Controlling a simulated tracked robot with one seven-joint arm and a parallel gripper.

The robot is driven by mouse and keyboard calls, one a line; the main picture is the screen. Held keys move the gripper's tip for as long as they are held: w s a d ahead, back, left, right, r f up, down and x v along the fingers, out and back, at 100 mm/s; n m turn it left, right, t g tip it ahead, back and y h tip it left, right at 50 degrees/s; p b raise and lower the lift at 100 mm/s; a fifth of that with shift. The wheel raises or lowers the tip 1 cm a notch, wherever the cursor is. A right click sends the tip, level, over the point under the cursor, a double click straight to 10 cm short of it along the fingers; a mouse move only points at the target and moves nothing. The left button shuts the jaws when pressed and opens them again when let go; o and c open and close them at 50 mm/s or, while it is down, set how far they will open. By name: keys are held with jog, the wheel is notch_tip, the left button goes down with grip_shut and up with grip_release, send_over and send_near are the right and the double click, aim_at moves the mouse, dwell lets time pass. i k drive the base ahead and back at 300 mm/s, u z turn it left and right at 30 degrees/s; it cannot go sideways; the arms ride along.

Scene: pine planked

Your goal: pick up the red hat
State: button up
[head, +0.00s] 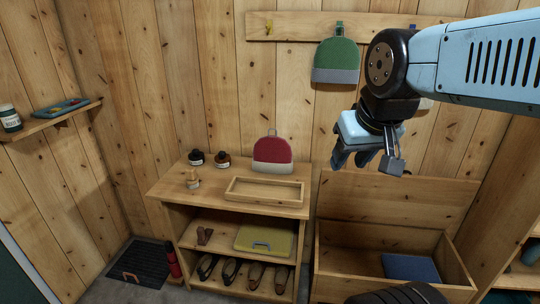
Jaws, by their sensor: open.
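The red hat (272,148) has a pale grey lower band and a small loop on top. It stands upright on the wooden cabinet top (163,186), against the plank wall and behind a shallow wooden tray. My gripper (367,160) is up and to the right of the hat, above the open wooden chest. Its jaws are open with nothing seen between them, and it is apart from the hat.
A shallow tray (235,194), two dark bottles (196,157) and a small wooden item (192,180) share the cabinet top. A green hat (337,58) hangs on the peg rail (290,26). The open chest (340,258) holds a blue item (410,268).

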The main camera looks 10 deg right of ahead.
aim_at(271, 154)
jog(key=i, duration=0.85)
jog(key=u, duration=0.05)
